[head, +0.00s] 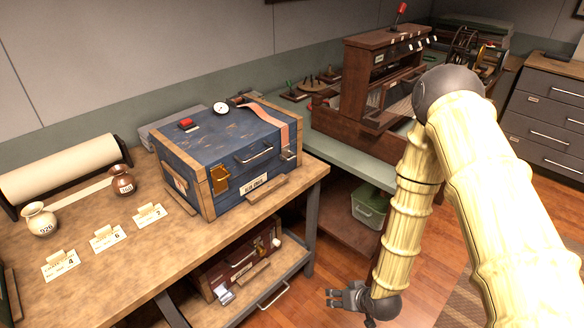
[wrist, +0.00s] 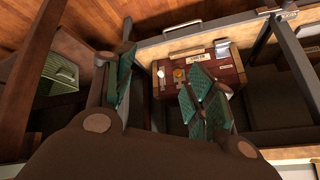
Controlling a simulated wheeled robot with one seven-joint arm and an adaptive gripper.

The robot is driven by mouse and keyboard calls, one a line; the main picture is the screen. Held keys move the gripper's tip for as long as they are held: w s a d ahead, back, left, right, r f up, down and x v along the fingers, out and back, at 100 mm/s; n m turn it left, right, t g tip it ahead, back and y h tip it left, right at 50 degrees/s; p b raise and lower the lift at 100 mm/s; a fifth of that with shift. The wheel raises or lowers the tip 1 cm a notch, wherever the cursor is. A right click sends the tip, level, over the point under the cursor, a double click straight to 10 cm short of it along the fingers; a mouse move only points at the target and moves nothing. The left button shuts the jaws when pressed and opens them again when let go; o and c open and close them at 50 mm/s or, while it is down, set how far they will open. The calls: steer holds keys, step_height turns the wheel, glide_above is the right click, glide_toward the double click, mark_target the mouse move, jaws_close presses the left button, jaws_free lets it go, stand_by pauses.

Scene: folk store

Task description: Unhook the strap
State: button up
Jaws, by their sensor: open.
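A pinkish-brown strap (head: 270,112) lies over the right part of the lid of a blue wooden chest (head: 212,135) and hangs down its front near the right corner. Its lower end meets small metal hardware (head: 288,155); I cannot tell how it is fastened. The chest is shut and stands on the workbench. My gripper (head: 331,297) is low over the floor, right of the bench and well below and apart from the strap. In the wrist view its green-padded fingers (wrist: 165,88) are spread and empty. The strap is not seen there.
A dark red case (head: 240,264) sits on the lower shelf, also in the wrist view (wrist: 196,72). The workbench (head: 110,265) bears two small jars, several numbered cards and a paper roll (head: 62,165). A green bin (head: 369,207) stands under the back counter. Open floor surrounds my gripper.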

steer(key=w+a+r+n+t+y+b, duration=0.1)
steer(key=w+a+r+t+b, duration=0.1)
steer(key=w, duration=0.5)
steer(key=w+a+r+n+t+y+b, duration=0.1)
steer(key=w+r+y, duration=0.15)
steer(key=w, duration=0.55)
steer(key=n+t+y+b, duration=0.4)
steer(key=n+y+b, duration=0.1)
steer(key=y+b, duration=0.1)
glide_toward(292, 158)
steer(key=p+x, duration=0.1)
steer(key=x, duration=0.9)
steer(key=shift+w+f, duration=0.2)
jaws_close()
steer(key=shift+p, duration=0.3)
